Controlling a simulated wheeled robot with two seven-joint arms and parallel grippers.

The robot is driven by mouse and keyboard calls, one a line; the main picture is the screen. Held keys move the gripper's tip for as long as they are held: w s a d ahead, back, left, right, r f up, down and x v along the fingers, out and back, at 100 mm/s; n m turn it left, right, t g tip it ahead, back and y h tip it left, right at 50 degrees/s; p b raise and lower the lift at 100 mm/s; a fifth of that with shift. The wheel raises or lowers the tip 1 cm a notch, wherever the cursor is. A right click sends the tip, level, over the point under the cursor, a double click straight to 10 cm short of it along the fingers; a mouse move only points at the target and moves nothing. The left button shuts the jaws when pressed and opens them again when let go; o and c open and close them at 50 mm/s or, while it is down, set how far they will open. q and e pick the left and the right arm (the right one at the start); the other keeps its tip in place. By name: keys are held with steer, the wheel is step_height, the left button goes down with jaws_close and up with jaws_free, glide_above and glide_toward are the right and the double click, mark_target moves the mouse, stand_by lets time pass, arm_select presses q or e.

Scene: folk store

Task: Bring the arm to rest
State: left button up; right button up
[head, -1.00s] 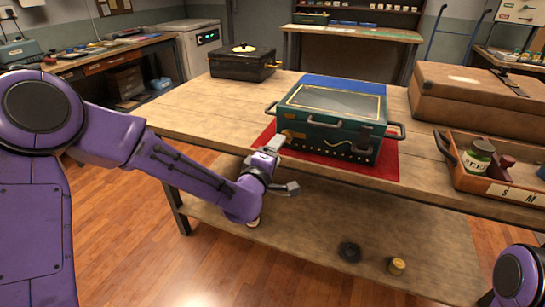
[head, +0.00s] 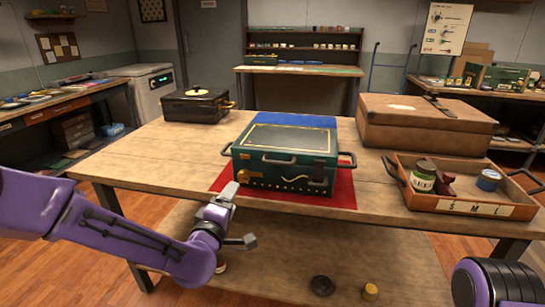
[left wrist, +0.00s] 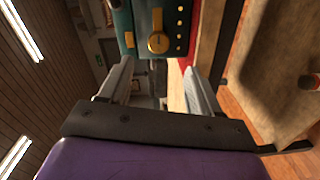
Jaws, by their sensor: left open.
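My left gripper (head: 238,216) is open and empty, in front of the table's front edge. It is just below and left of the front of a dark green box (head: 287,142) with handles and gold trim. In the left wrist view, the two fingers (left wrist: 160,88) are spread apart, and the box front with a round gold knob (left wrist: 158,42) shows beyond them. My left arm comes in from the left. Part of my right arm shows at the lower right of the head view; the right gripper is out of frame.
The green box stands on a red mat (head: 341,193) and a blue mat (head: 304,120) on the wooden table (head: 150,150). A black case (head: 194,106), a brown suitcase (head: 420,122) and an orange tray (head: 458,206) with jars stand around it. A lower shelf (head: 270,262) holds small round items.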

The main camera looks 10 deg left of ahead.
arm_select(q)
steer(key=s+a+f+m+g+y+p, duration=0.1)
steer(key=s+a+f+m+g+p, duration=0.2)
steer(key=s+f, duration=0.55)
steer(key=s+a+f+m+g+y+p, duration=0.15)
steer(key=s+f+g, duration=0.35)
steer(key=f, duration=0.7)
steer(key=s+a+f+m+g+p, duration=0.1)
steer(key=s+a+f+g, duration=0.1)
steer(key=s, duration=0.5)
steer(key=s+a+f+m+g+y+p, duration=0.1)
steer(key=s+f, duration=0.3)
steer(key=s, duration=0.4)
steer(key=s+a+f+m+g+p, duration=0.2)
steer(key=s+a+f+g, duration=0.1)
steer(key=s, duration=0.4)
steer(key=shift+s, duration=0.3)
